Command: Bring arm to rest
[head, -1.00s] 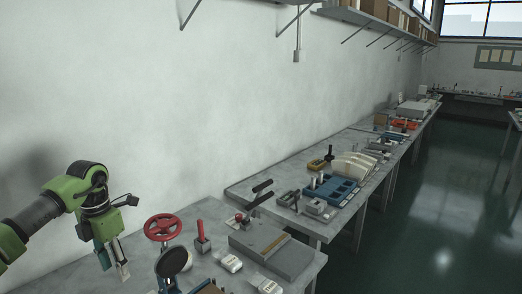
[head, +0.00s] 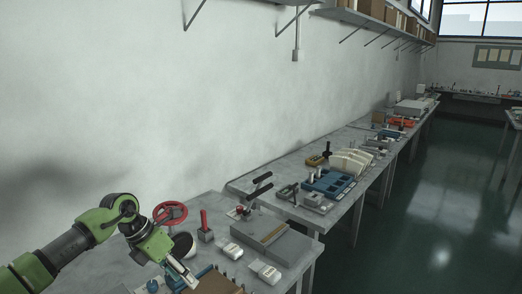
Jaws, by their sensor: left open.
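My left arm, green and black, comes in from the lower left in the head view. Its left gripper (head: 181,272) is open and points down and to the right, over the near end of the bench. No object shows between its fingers. The gripper covers part of a blue fixture (head: 203,271) and a brown block (head: 219,283) at the bottom edge. My right gripper is out of the picture.
A red handwheel (head: 170,212) and a red-handled block (head: 205,228) stand close to the gripper. A grey plate fixture (head: 285,240) and two white blocks (head: 232,250) lie to the right. More benches line the wall; the dark green floor (head: 440,215) is clear.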

